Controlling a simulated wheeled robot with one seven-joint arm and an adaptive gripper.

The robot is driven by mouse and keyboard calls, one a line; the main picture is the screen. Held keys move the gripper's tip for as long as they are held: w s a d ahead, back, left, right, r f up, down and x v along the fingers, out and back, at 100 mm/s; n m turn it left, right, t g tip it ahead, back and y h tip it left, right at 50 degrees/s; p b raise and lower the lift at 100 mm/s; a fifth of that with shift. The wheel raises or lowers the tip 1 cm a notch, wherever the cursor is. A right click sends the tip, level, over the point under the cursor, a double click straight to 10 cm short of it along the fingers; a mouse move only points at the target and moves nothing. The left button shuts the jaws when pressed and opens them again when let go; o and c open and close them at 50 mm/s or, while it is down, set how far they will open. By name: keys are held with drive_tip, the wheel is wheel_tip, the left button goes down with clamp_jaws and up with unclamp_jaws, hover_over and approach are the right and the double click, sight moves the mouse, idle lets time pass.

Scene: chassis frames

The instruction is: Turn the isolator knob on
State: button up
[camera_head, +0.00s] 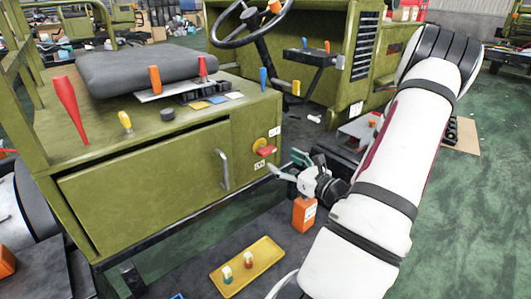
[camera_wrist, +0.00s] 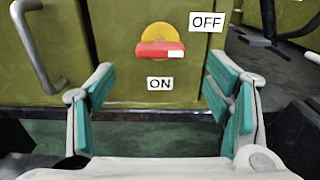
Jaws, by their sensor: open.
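The isolator knob (camera_head: 265,151) is a red handle on a yellow round plate, on the green chassis front at its right end. In the wrist view the red handle (camera_wrist: 160,50) lies horizontal across the yellow disc (camera_wrist: 160,35), with a white mark at its right end. The ON label (camera_wrist: 160,83) is below the knob and the OFF label (camera_wrist: 207,20) is to its upper right. My gripper (camera_head: 286,164) is just right of and below the knob in the head view. In the wrist view its teal fingers (camera_wrist: 168,100) are spread wide and empty, with the knob beyond them, apart.
A metal door handle (camera_head: 223,170) stands out left of the knob. An orange box (camera_head: 304,214) is below my gripper. A yellow tray (camera_head: 246,267) with small objects lies on the dark floor. Colored levers and a grey seat (camera_head: 150,68) are on top of the chassis.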

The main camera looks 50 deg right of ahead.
sight(270, 152)
drive_tip(key=x, duration=0.8)
drive_tip(key=shift+w, duration=0.1)
drive_tip(key=c, duration=1.2)
